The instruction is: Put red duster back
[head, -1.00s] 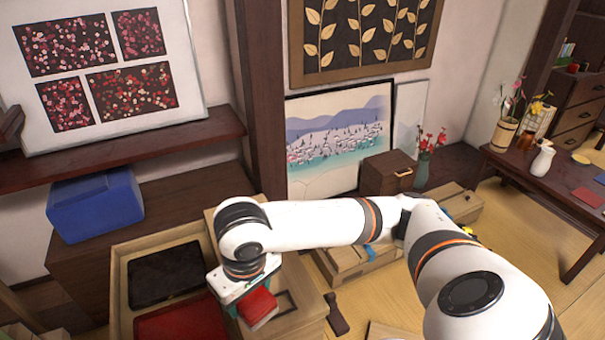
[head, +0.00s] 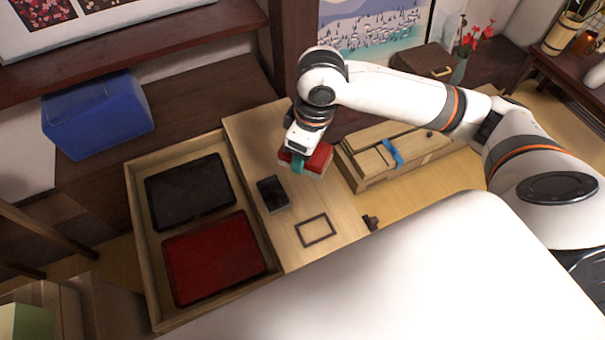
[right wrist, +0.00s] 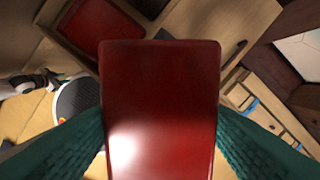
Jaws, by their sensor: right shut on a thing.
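My right gripper (head: 298,163) is shut on the red duster (head: 320,158), above the back right part of the light wooden box top (head: 255,135). In the right wrist view the duster's glossy red face (right wrist: 160,95) fills the middle between my two teal fingers. A thin dark rectangular outline (head: 316,231) lies on the box top nearer the front, bare inside. A small black block (head: 272,194) lies on the top, left of the outline. My left gripper is not in view.
An open wooden tray (head: 140,225) left of the top holds a black case (head: 190,190) and a red case (head: 213,258). A blue bin (head: 98,115) stands behind. A wooden case with a blue strap (head: 392,152) is at the right, close to my right gripper.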

